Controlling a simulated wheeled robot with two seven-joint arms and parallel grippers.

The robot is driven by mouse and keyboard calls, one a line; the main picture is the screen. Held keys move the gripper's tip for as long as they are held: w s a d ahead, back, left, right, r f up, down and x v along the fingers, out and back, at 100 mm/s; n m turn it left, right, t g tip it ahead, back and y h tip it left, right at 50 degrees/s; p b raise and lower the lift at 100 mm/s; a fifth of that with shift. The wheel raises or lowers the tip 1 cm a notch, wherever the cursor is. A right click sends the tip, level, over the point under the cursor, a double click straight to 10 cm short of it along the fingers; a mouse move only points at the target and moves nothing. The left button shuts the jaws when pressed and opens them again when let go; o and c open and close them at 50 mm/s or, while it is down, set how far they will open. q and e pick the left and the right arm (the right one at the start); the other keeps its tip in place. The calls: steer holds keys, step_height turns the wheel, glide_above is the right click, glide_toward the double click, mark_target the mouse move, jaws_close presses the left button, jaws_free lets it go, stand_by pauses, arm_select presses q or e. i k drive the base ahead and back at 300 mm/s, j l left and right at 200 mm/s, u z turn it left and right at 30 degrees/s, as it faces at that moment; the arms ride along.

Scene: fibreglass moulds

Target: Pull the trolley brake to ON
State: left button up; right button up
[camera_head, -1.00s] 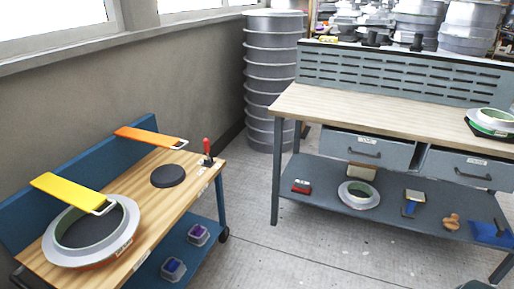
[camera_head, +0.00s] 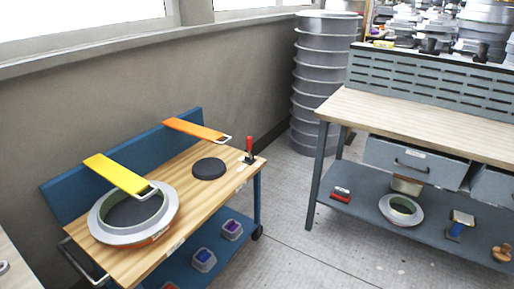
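The trolley (camera_head: 220,206) stands at the left against the wall, with a wooden top, a blue back panel and a blue lower shelf. A small lever with a red handle (camera_head: 250,144), which looks like the brake, stands upright on a black base at the top's far right corner. Its label is too small to read. A round mould with a pale flange (camera_head: 104,225) and a black disc (camera_head: 208,168) rest on the trolley top. Neither of my grippers shows in the head view.
A yellow strip (camera_head: 115,173) and an orange strip (camera_head: 195,129) reach over the trolley from its back panel. A workbench (camera_head: 420,122) with drawers stands at the right, and stacked grey rings (camera_head: 322,80) stand behind. Bare floor (camera_head: 310,245) lies between trolley and bench.

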mark_target(249, 139)
steer(key=i+l, duration=0.2)
steer(key=l, duration=0.2)
steer(key=i+l, duration=0.25)
steer(key=i+l+u, duration=0.1)
steer(key=l, duration=0.4)
steer(key=i+l, duration=0.5)
steer(key=l, duration=0.25)
steer(key=i+l+u, duration=0.1)
steer(key=l, duration=0.3)
steer(key=i+l, duration=0.3)
steer(key=l, duration=0.15)
steer(key=i+l+u, duration=0.1)
steer(key=l, duration=0.3)
steer(key=i, duration=0.05)
